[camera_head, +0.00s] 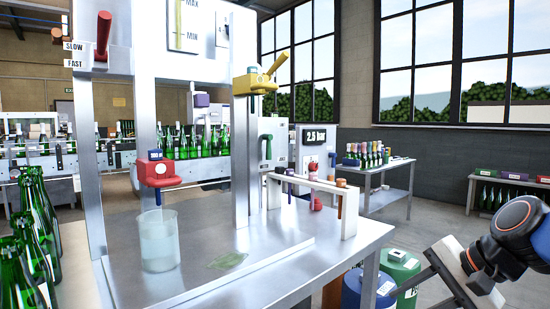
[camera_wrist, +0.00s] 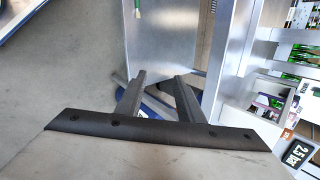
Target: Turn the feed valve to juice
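A yellow valve (camera_head: 258,82) with a lever pointing up and right is on the metal column of the filling stand in the head view. A red valve body (camera_head: 160,172) with a blue top sits lower left, above a clear beaker (camera_head: 159,240). I cannot read a juice mark on either, so which is the feed valve is unclear. My gripper (camera_head: 462,272) is at the lower right of the head view, well apart from both valves. In the wrist view my gripper (camera_wrist: 160,76) has its two dark fingers apart, with nothing between them.
The metal worktable (camera_head: 340,247) carries a white rack (camera_head: 348,212) with hanging tools. Green bottles (camera_head: 32,240) stand at the left edge. Blue and green drums (camera_head: 400,275) stand between the table and my arm. A red lever (camera_head: 103,36) is at upper left.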

